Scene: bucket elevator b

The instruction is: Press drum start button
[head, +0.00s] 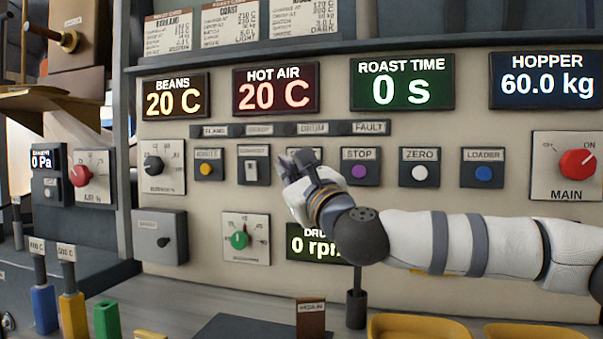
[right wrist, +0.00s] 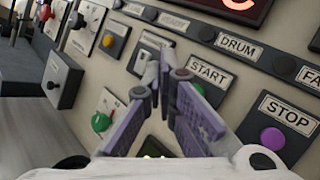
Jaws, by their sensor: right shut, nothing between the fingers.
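The drum start button is on the grey panel; its START plate (right wrist: 208,72) shows in the right wrist view, just right of my fingers. In the head view my right gripper (head: 297,160) covers most of that plate. My right gripper, also in the right wrist view (right wrist: 168,72), is shut and empty, with its tips close to the panel beside the START plate. The button cap is mostly hidden behind a finger, and I cannot tell whether they touch. The drum display (head: 305,243) reads 0 rpm and is partly covered by my arm. My left gripper is not in view.
The purple STOP button (head: 359,171) is just right of my gripper. A switch (head: 252,171) is on its left. A green knob (head: 239,240) is below left. White ZERO (head: 420,173) and blue LOADER (head: 484,174) buttons and the red MAIN knob (head: 577,164) are further right.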

